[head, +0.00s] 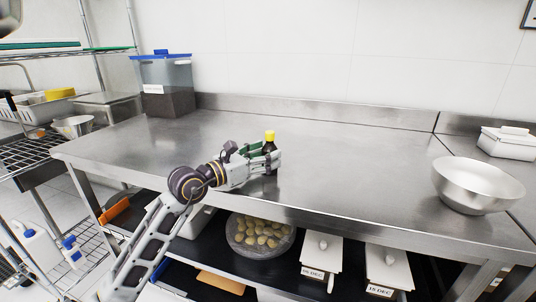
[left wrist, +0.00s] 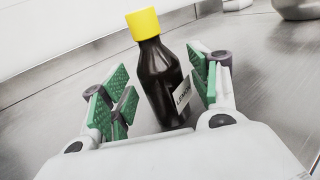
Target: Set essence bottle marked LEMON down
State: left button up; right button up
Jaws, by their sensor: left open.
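The essence bottle marked LEMON (head: 269,143) is small and dark with a yellow cap, and stands upright on the steel table (head: 330,160). In the left wrist view the bottle (left wrist: 160,75) shows its white label with LEMON on it, and it looks tilted because the camera is tilted. My left gripper (head: 262,158) is open around the bottle. In the left wrist view the green-padded fingers (left wrist: 160,98) stand on either side of it. There is a gap at the left finger; at the right finger I cannot tell whether it touches. My right gripper is not in view.
A steel bowl (head: 477,185) stands at the table's right, with a white container (head: 508,143) behind it. A blue-lidded bin (head: 165,85) stands at the back left. The table around the bottle is clear. Below are a tub of dough balls (head: 260,234) and labelled bins (head: 320,254).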

pick_arm(q)
jog(key=shift+p+v, duration=0.45)
jog(key=shift+v, duration=4.7)
jog(key=shift+s, duration=0.15)
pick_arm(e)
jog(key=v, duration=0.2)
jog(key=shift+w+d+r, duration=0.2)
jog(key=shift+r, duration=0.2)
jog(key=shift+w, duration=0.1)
